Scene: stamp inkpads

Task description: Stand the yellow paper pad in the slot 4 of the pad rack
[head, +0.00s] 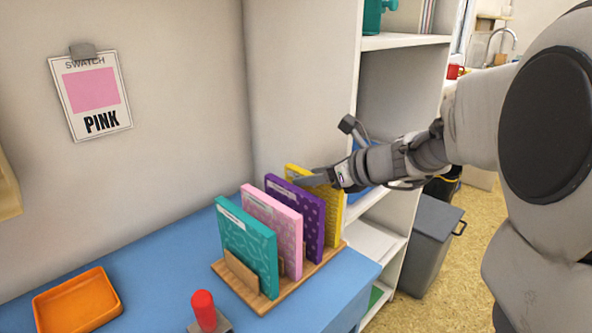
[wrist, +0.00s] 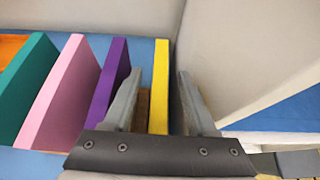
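The yellow paper pad (head: 334,215) stands upright at the far end of the wooden pad rack (head: 312,273), behind the purple pad (head: 308,222), the pink pad (head: 285,225) and the teal pad (head: 250,250). My gripper (head: 312,179) is at the top of the yellow pad. In the wrist view, the fingers of my gripper (wrist: 159,72) are apart, one on each side of the yellow pad (wrist: 161,90), with visible gaps. The left finger sits between the yellow and purple pads. The yellow pad's lower edge is hidden, so its seating in the slot is unclear.
The rack stands on a blue tabletop (head: 170,262) near its right edge. A white shelf unit (head: 400,42) rises behind the rack. A "PINK" swatch card (head: 92,95) hangs on the wall.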

